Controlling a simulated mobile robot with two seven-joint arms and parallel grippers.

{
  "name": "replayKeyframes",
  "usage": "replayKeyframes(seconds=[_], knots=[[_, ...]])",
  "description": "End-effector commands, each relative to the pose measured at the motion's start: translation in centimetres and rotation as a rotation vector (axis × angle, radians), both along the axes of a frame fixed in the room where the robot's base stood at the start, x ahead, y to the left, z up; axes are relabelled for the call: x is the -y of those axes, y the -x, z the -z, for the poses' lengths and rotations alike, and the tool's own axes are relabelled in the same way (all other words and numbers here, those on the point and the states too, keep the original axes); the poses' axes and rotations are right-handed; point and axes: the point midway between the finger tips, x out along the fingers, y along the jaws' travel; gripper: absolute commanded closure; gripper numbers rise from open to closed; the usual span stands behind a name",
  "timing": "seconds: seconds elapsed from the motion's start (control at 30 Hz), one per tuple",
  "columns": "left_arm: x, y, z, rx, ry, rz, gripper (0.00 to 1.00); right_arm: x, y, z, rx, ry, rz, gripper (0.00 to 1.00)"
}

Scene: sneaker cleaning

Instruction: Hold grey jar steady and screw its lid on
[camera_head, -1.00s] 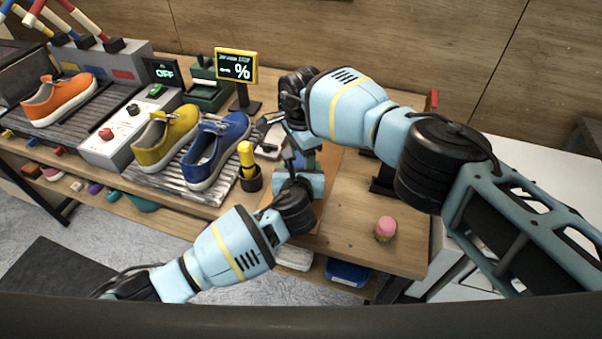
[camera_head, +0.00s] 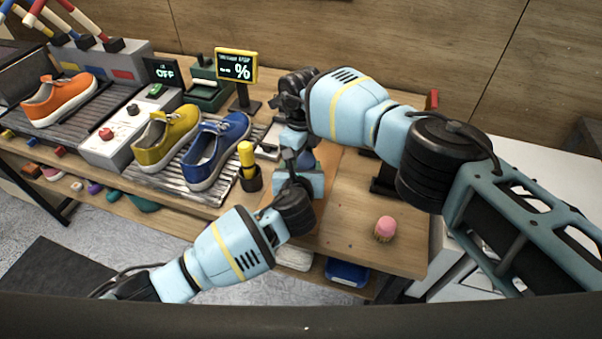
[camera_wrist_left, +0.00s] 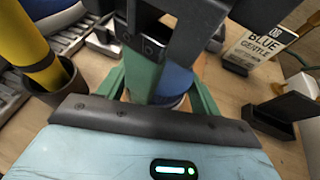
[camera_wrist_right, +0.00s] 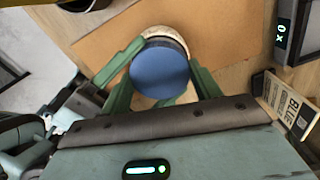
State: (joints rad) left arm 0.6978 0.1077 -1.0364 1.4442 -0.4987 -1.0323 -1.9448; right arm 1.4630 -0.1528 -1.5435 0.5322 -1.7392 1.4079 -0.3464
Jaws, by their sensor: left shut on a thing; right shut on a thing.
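The jar's round blue top, seemingly the lid (camera_wrist_right: 160,74), shows between the green fingers of my right gripper (camera_wrist_right: 160,58) in the right wrist view. A dark band and a pale speckled rim show around its far edge. In the left wrist view the blue piece (camera_wrist_left: 178,80) is partly hidden behind a green finger, with a pale and dark band below it. My left gripper (camera_wrist_left: 168,88) is shut on the jar from the near side. My right gripper is shut on the lid from above. In the head view the two grippers meet and mostly hide the jar. Whether the lid is seated cannot be told.
A dark cup (camera_head: 251,183) holding a yellow item stands close left of the grippers. A "BLUE GENTLE" card (camera_wrist_left: 258,42) stands nearby. Blue (camera_head: 217,152) and yellow (camera_head: 166,138) shoes lie left. A pink-topped brush (camera_head: 386,228) stands right, with bare table around it.

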Motion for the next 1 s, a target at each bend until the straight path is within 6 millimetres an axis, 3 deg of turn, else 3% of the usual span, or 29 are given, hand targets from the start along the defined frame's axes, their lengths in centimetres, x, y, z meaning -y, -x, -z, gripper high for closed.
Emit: replayKeyframes(seconds=[0.13,0.17,0.37,0.67,0.83,1.0], knots=[[-0.1,0.1,0.4,-0.008,-0.002,-0.003,0.99,0.0,0.1,0.1,-0.003,-0.001,0.007,0.65],[-0.1,0.1,0.4,-0.008,-0.002,-0.003,0.99,0.0,0.1,0.1,-0.003,-0.001,0.006,0.36],[-0.1,0.1,0.4,-0.008,-0.002,-0.003,0.99,0.0,0.1,0.1,-0.003,-0.001,0.004,0.12],[-0.1,0.1,0.5,-0.009,-0.002,-0.001,0.99,-0.2,0.1,-0.2,-0.004,-0.003,0.001,0.12],[-0.1,0.1,0.5,-0.01,-0.002,-0.001,0.99,-0.1,0.1,-2.4,-0.002,-0.002,-0.001,0.12],[-0.1,0.1,0.5,-0.01,-0.003,-0.002,0.99,0.0,0.0,-5.8,0.001,0.0,0.002,0.12]])
